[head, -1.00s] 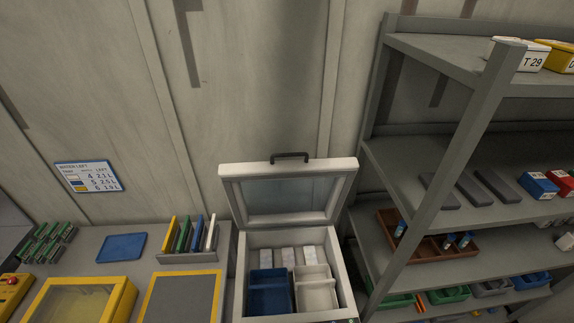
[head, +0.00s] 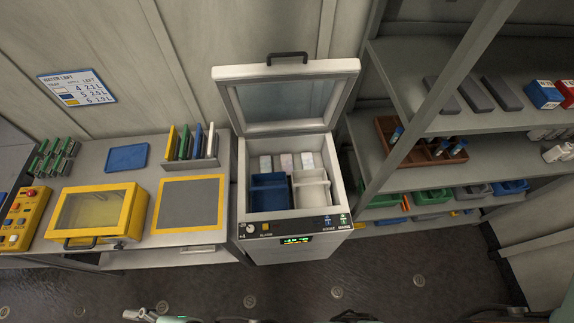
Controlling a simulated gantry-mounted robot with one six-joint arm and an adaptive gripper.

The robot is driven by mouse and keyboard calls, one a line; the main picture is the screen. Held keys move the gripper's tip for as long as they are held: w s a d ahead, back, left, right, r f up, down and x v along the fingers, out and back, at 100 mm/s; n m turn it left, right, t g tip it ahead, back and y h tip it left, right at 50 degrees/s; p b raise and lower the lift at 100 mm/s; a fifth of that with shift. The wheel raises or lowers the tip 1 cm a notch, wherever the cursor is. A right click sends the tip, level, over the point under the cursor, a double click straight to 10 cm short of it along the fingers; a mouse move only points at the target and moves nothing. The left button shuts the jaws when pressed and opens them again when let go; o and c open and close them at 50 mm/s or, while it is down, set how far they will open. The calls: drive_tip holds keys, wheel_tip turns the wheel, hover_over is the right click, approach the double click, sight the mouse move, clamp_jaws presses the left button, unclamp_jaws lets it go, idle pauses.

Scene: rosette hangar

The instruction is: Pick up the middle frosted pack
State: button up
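Three pale frosted packs stand in a row along the back inside an open chest cooler (head: 241,185). The middle frosted pack (head: 287,162) is between the left pack (head: 266,163) and the right pack (head: 307,161), with narrow gaps. In front of them in the cooler are a blue bin (head: 268,195) and a white bin (head: 312,193). The cooler's lid (head: 286,70) is tilted up and open. The lower parts of the packs are hidden by the bins. I cannot make out my gripper; only cut-off arm-like parts show along the bottom edge.
Left of the cooler is a bench (head: 90,165) with a yellow-framed case (head: 98,212), a grey pad (head: 190,203), a blue tray (head: 127,158) and a rack of coloured plates (head: 190,160). A shelf unit (head: 375,187) stands close on the right. Floor in front is mostly clear.

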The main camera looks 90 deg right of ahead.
drive_tip(key=o, duration=1.1)
drive_tip(key=shift+o, duration=0.2)
